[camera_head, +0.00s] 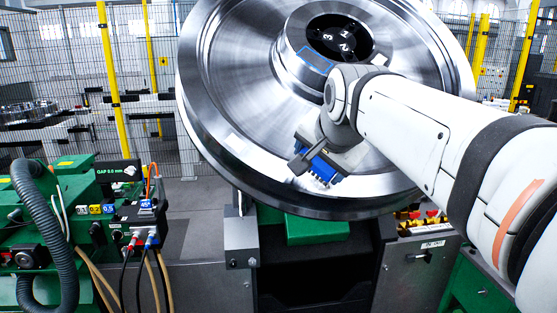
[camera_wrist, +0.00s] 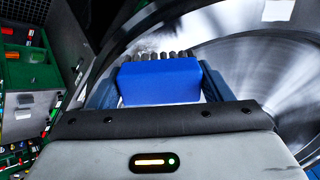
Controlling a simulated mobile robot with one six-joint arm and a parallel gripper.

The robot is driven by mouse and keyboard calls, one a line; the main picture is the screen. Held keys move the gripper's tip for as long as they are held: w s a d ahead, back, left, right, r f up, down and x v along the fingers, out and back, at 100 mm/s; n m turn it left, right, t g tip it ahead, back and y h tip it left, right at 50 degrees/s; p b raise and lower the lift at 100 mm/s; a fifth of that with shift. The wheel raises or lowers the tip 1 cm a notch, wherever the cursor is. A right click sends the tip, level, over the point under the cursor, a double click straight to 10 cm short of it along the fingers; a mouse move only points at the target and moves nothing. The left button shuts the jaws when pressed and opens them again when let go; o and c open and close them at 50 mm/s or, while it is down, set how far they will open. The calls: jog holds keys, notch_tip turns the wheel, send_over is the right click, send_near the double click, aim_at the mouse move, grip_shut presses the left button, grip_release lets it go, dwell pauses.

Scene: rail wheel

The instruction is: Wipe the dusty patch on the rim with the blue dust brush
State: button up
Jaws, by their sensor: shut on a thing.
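The rail wheel (camera_head: 235,95) is a large shiny steel disc, tilted, filling the middle of the head view. My gripper (camera_head: 311,160) is in front of its lower part, shut on the blue dust brush (camera_head: 322,170). In the wrist view the brush (camera_wrist: 160,82) sits between the two fingers, its dark bristles pointing away from me toward the wheel (camera_wrist: 240,70). A pale, greyish dusty patch (camera_wrist: 150,43) shows around the bristle tips. The bristles look close to the surface; I cannot tell whether they touch.
A green machine with a control box (camera_head: 140,222), hoses and cables stands at the left. A grey cabinet (camera_head: 420,265) with coloured parts on top is below right. Yellow posts (camera_head: 108,70) and mesh fencing stand behind. A green tray (camera_wrist: 28,68) shows left in the wrist view.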

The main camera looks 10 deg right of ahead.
aim_at(307, 180)
jog(key=shift+b+x, duration=0.7)
jog(key=shift+x, duration=2.3)
jog(key=shift+b+x, duration=0.5)
jog(key=shift+x, duration=0.5)
jog(key=shift+r, duration=0.1)
jog(key=shift+s+d+f+b, duration=0.25)
jog(key=shift+d+b, duration=0.15)
jog(key=shift+d, duration=0.8)
jog(key=shift+s+d+f+b, duration=0.25)
jog(key=shift+d+b, duration=0.2)
jog(key=shift+d, duration=0.75)
jog(key=shift+s+d+f+b, duration=0.25)
jog(key=shift+d+b, duration=0.15)
jog(key=shift+d, duration=0.8)
jog(key=shift+w+a+r+p, duration=0.25)
jog(key=shift+a, duration=0.95)
jog(key=shift+w+a+r+p, duration=0.25)
jog(key=shift+a, duration=1)
jog(key=shift+w+a+r+p, duration=0.2)
jog(key=shift+a+r+p, duration=0.05)
jog(key=shift+a, duration=0.95)
jog(key=shift+p+v, duration=0.75)
jog(key=shift+v, duration=2.2)
